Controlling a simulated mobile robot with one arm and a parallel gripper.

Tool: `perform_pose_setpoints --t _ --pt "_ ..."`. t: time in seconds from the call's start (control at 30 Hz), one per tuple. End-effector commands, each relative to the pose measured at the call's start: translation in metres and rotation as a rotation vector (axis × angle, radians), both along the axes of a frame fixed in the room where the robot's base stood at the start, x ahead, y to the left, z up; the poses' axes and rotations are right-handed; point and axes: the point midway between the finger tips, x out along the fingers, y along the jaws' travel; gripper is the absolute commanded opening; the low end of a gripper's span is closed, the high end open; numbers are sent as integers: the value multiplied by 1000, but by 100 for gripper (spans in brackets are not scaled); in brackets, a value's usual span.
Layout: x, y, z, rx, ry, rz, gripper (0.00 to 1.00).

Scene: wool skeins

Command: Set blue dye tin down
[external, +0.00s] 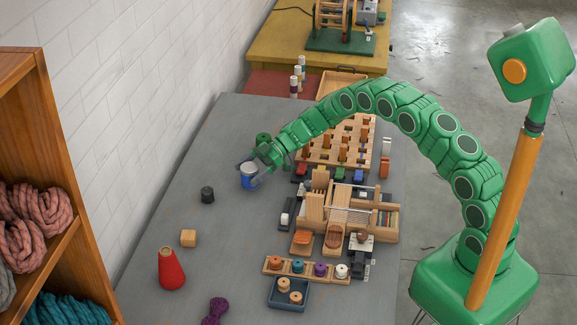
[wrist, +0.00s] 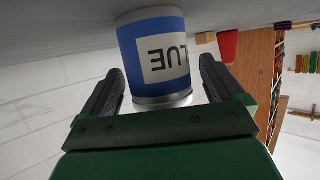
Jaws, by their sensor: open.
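The blue dye tin (external: 249,178) stands on the grey table at its far left part. It has a blue band and a pale lid. In the wrist view the tin (wrist: 155,55) appears upside down, with a white label reading "LUE" in part. My gripper (external: 262,165) is at the tin, with its fingers beside it. In the wrist view my gripper (wrist: 163,85) is open, one dark finger on each side of the tin, with gaps visible. The tin's base meets the grey table surface (wrist: 60,25).
A black weight (external: 207,195), a wooden cube (external: 188,238) and a red cone (external: 171,268) stand nearer on the table. A pegboard (external: 340,145) and a wooden loom (external: 345,212) lie to the right.

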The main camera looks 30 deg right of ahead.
Motion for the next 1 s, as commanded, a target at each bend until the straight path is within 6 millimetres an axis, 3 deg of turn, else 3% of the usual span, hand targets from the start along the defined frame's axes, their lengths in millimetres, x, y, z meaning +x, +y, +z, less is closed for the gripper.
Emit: perform_pose_setpoints --t 0.37,0.7,1.0 --pt "2 -31 14 -2 -3 -3 95" --pt "1 -28 63 -1 -3 0 95" --pt "0 -28 83 0 -2 0 95"
